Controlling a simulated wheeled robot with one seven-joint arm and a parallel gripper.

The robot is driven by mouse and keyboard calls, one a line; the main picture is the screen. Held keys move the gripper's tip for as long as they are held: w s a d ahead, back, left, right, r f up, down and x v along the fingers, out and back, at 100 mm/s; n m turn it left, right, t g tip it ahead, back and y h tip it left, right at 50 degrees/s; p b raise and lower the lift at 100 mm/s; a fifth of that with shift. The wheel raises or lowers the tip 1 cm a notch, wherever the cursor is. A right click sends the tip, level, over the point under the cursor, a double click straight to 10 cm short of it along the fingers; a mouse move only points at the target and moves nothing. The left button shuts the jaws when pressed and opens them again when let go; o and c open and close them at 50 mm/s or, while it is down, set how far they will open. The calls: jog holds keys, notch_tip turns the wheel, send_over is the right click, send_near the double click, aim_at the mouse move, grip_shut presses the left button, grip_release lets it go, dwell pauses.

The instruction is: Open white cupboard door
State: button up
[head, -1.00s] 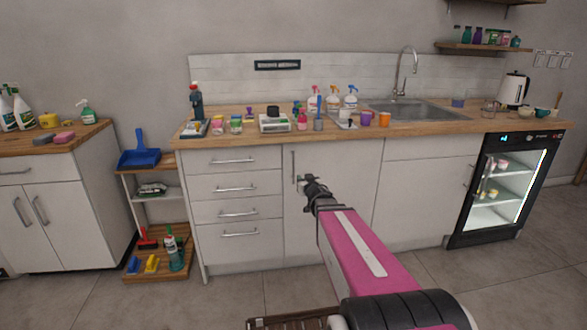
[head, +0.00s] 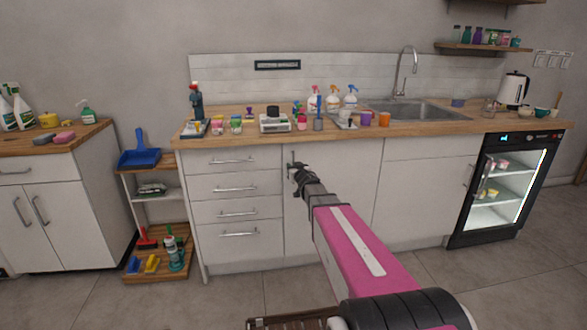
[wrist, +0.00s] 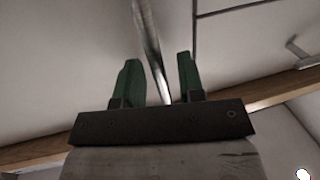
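The white cupboard door (head: 340,215) is in the middle of the counter front in the head view, between the drawers and the sink cabinet. It looks closed. Its vertical metal handle is mostly hidden behind my gripper (head: 293,168) in the head view. In the wrist view the handle (wrist: 150,45) runs between the two green fingers of my gripper (wrist: 158,75). The fingers are apart, with a visible gap on each side of the handle. Whether the fingertips reach past the bar is hard to tell.
Drawers with horizontal handles (head: 238,212) stand just left of the door. The wooden countertop (head: 430,122) above holds bottles, cups and a scale. A glass-front fridge (head: 505,190) is at the right.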

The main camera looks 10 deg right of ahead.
jog(key=shift+w, duration=0.25)
grip_shut()
jog(key=shift+s, duration=0.1)
